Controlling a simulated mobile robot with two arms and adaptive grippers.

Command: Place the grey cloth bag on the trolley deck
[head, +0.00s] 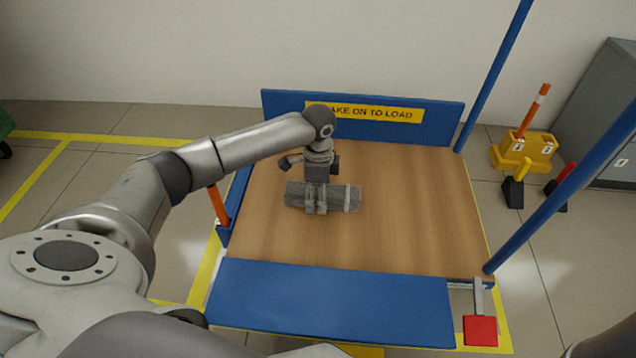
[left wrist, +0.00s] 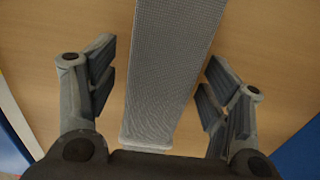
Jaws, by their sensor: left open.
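The grey cloth bag (head: 341,198) lies lengthwise across the wooden trolley deck (head: 420,205), left of the deck's middle. A pale band shows near its right end. My left gripper (head: 316,211) is right over the bag, pointing down, and hides part of its middle. In the left wrist view the bag (left wrist: 172,70) runs between the spread fingers of the left gripper (left wrist: 158,92), with a gap on both sides. The fingers are open and do not grip it. My right gripper is not in view.
A blue back board (head: 285,106) with a yellow sign and blue posts (head: 493,75) edge the trolley. A blue flap (head: 330,300) and red pedal (head: 480,330) are in front. A yellow chock holder (head: 522,150) stands right. The deck's right half is clear.

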